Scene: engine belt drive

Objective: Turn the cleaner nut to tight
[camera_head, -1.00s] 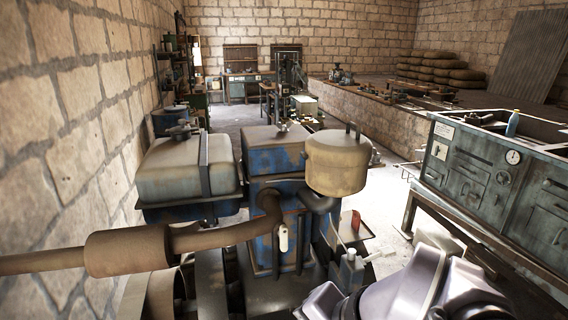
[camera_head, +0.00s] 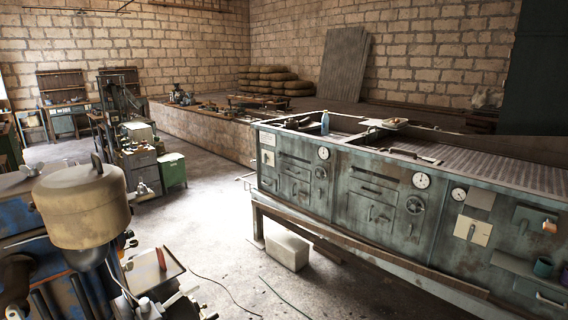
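The tan, rounded air cleaner canister (camera_head: 80,208) stands on the blue engine (camera_head: 75,285) at the left edge of the head view. A small dark upright piece, which looks like the cleaner nut (camera_head: 97,164), stands on top of the canister's lid. I cannot tell from here whether it is tight or loose. My gripper is not in view, and no part of my arm shows clearly.
A long grey-green bench (camera_head: 390,200) with gauges and a handwheel fills the right. A pale block (camera_head: 288,250) lies by its legs. A small tray (camera_head: 152,268) sits beside the engine. The floor (camera_head: 225,215) between is mostly open, with thin cables.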

